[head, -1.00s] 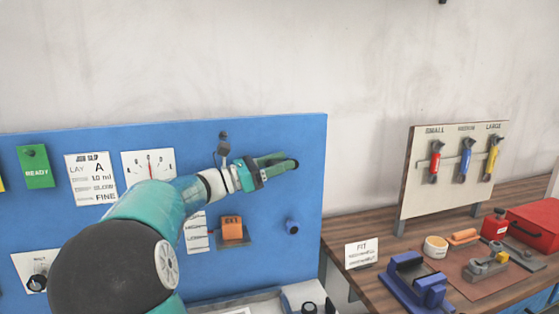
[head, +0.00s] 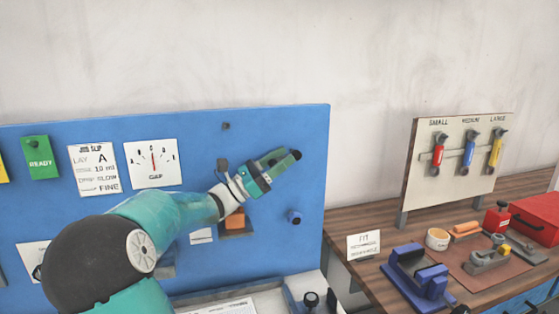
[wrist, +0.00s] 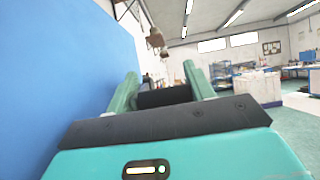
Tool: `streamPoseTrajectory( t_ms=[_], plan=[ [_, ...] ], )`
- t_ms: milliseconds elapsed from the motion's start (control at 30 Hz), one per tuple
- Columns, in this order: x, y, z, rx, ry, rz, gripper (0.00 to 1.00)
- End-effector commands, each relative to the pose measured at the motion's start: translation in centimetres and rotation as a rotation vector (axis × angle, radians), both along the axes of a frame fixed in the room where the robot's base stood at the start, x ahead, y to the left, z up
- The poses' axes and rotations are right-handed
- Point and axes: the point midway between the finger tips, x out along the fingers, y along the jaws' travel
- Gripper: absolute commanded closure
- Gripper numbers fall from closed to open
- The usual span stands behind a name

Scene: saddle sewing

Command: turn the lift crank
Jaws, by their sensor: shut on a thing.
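My gripper (head: 284,157) is at the upper right of the blue panel in the head view, its fingers pointing up and to the right. In the wrist view my gripper (wrist: 165,90) is shut on a black cylindrical piece (wrist: 163,97), which lies crosswise between the green fingers. It looks like the crank's handle, and its dark end (head: 296,154) shows at the fingertips in the head view. The rest of the crank is hidden, so I cannot tell its angle. The gap gauge (head: 152,163) has its red needle close to upright.
The blue panel (head: 270,125) carries a green READY sign (head: 39,157), a job slip (head: 93,168), an orange block (head: 235,220) and a blue-grey knob (head: 294,216). My arm covers part of it. A wooden bench (head: 345,222) with tools stands right.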

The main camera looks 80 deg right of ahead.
Motion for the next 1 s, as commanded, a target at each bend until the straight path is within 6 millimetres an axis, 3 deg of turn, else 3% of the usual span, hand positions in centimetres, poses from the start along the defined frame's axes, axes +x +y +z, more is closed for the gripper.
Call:
streamPoseTrajectory(
  t_ms=[33,100,667,1000],
  plan=[
    [-0.5,0.4,-0.2,-0.003,-0.004,-0.021,0.45],
    [-0.5,0.4,-0.1,-0.003,-0.004,-0.021,0.33],
    [-0.1,0.3,-0.1,-0.003,-0.001,-0.011,0.33],
    [3.3,2.1,-2.4,-0.002,0.001,-0.008,0.33]
  ],
)
